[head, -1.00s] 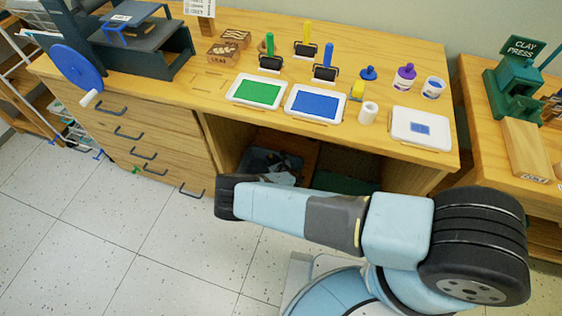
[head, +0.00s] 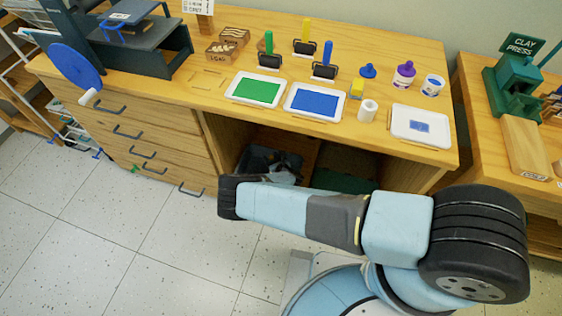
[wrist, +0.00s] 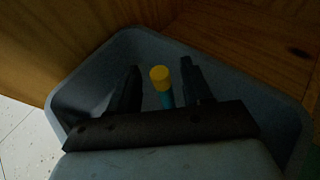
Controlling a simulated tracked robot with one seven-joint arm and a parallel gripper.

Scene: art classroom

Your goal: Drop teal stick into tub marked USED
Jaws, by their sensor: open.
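In the wrist view, a teal stick (wrist: 167,99) with a yellow end (wrist: 160,78) stands between the two fingers of my gripper (wrist: 160,64). The fingers are spread and open, with dark gaps between them and the stick. Below and around them is a grey tub (wrist: 84,76); the stick's lower end is hidden by my gripper's body, so I cannot tell whether it touches the tub's floor. In the head view, a dark grey tub (head: 252,160) sits in the open space under the desk. No USED mark is readable on it.
The wooden desk (head: 230,125) overhangs the tub, with its drawers (head: 140,140) to the left. On top are a green tray (head: 257,90), a blue tray (head: 315,103), rollers and small pots. A green surface (head: 343,182) lies right of the tub.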

